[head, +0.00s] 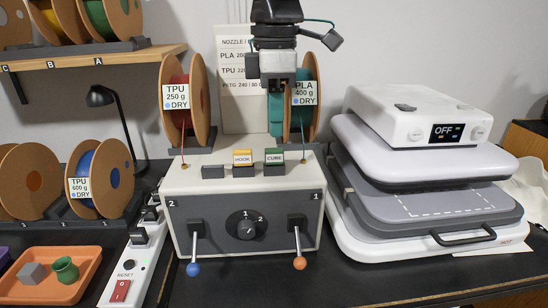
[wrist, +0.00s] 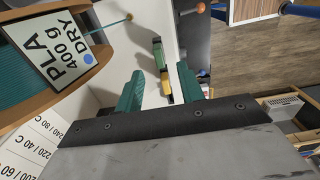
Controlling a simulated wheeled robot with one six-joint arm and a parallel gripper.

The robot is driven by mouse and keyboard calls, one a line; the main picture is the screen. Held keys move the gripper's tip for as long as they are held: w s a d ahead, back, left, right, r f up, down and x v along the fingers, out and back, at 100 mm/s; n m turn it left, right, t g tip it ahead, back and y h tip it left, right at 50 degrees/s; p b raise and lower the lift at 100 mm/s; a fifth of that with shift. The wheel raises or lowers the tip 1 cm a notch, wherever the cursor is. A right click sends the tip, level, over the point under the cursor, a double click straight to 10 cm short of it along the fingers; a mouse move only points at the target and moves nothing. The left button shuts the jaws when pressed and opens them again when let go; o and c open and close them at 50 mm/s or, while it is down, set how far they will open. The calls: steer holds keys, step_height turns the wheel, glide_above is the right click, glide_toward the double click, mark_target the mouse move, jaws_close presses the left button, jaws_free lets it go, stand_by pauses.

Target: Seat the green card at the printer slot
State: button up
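The green card (head: 274,156), labelled CUBE, stands in the right-hand dark holder (head: 273,169) on top of the white printer-like box (head: 185,181). The wrist view also shows the green card (wrist: 160,57). A yellow card (head: 243,157), labelled HOOK, stands in the middle holder. A dark block (head: 213,172) at the left bears no card; I cannot tell whether it is the slot. My gripper (head: 276,135) hangs above and behind the green card, apart from it. In the wrist view, the teal fingers (wrist: 160,88) are spread, with no card held between them.
Filament spools labelled TPU (head: 200,100) and PLA (head: 311,120) stand behind the box, close to my gripper. Two levers (head: 194,240) (head: 298,240) and a dial (head: 246,226) are on its front. A press-like machine (head: 430,170) stands right, an orange tray (head: 45,288) left.

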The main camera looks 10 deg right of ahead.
mark_target(274, 149)
step_height(274, 149, down, 6)
steer(key=shift+f, duration=0.15)
jaws_close()
